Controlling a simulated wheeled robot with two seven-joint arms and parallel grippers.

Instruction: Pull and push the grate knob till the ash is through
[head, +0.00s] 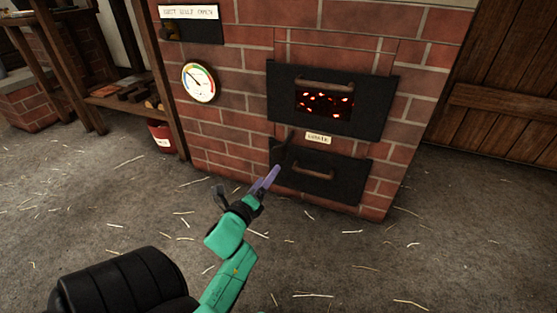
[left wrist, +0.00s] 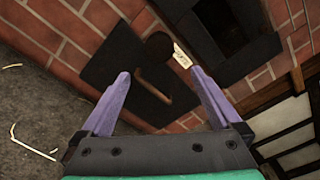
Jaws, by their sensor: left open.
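The dark, round-ended grate knob (head: 286,147) sticks out of the brick furnace front, beside a small label (head: 318,138) that seems to read GRATE. In the left wrist view the knob (left wrist: 158,47) shows just beyond and between my fingertips. My left gripper (head: 270,175) with its purple fingers is open and empty, a little short of the knob. It also shows in the left wrist view (left wrist: 161,77), fingers spread wide. I cannot tell how far out the knob is pulled. My right gripper is out of view.
Above the knob is a black fire door (head: 370,112) with a handle and glowing embers in its window. Below is a black lower door (head: 345,184) with a handle. A round dial (head: 198,83) is on the bricks at left. The straw-strewn floor (head: 340,260) is open.

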